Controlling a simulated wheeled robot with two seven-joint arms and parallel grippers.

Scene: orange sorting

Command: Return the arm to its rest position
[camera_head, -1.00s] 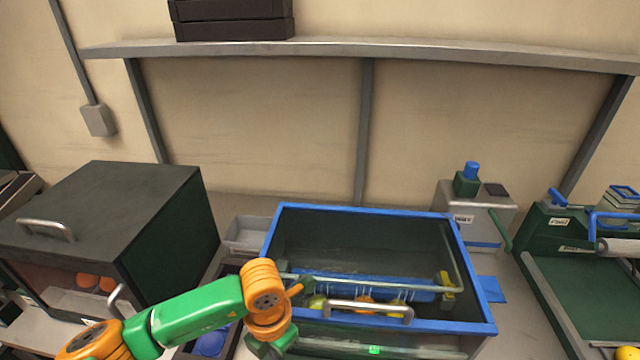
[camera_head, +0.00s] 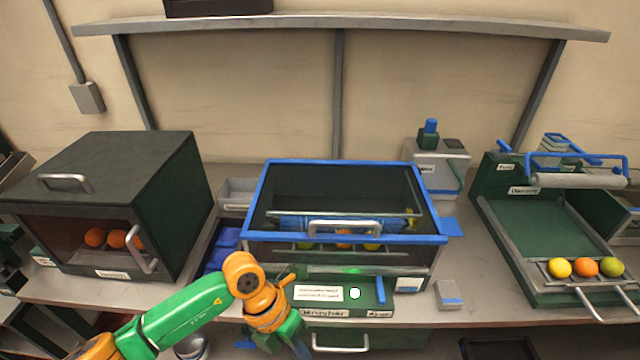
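My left arm, green and orange, comes in from the lower left. Its gripper (camera_head: 298,345) hangs at the bottom edge, in front of the washer's front panel, and looks apart from it. The fingers are dark and partly cut off, so I cannot tell whether they are open or shut. My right arm and gripper are not in view.
A blue-framed washer (camera_head: 262,205) holds several fruits behind its clear lid. A dark cabinet (camera_head: 190,215) with oranges stands left. A green tray (camera_head: 548,225) at right carries a yellow fruit (camera_head: 559,268), an orange (camera_head: 585,267) and a green-yellow fruit (camera_head: 611,267).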

